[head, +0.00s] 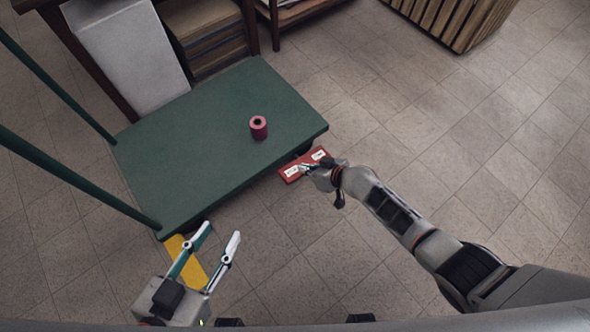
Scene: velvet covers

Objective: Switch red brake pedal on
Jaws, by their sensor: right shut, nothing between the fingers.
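The red brake pedal (320,153) sticks out from under the right front corner of the green cart (200,145), low near the floor. It carries two white labels whose text is too small to read. My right gripper (305,168) is shut and empty, its tips over the pedal between the labels; I cannot tell whether they touch it. The gripper hides the near middle edge of the pedal. My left gripper (221,234) is open and empty, its two fingers spread in front of the cart's left front corner.
A dark red spool-like cylinder (258,128) stands on the cart. Green handle posts (80,179) rise at its left. A yellow plate (200,275) lies partly behind my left fingers. A white box (128,55) and slatted wooden crate (450,22) stand behind. Tiled floor at right is clear.

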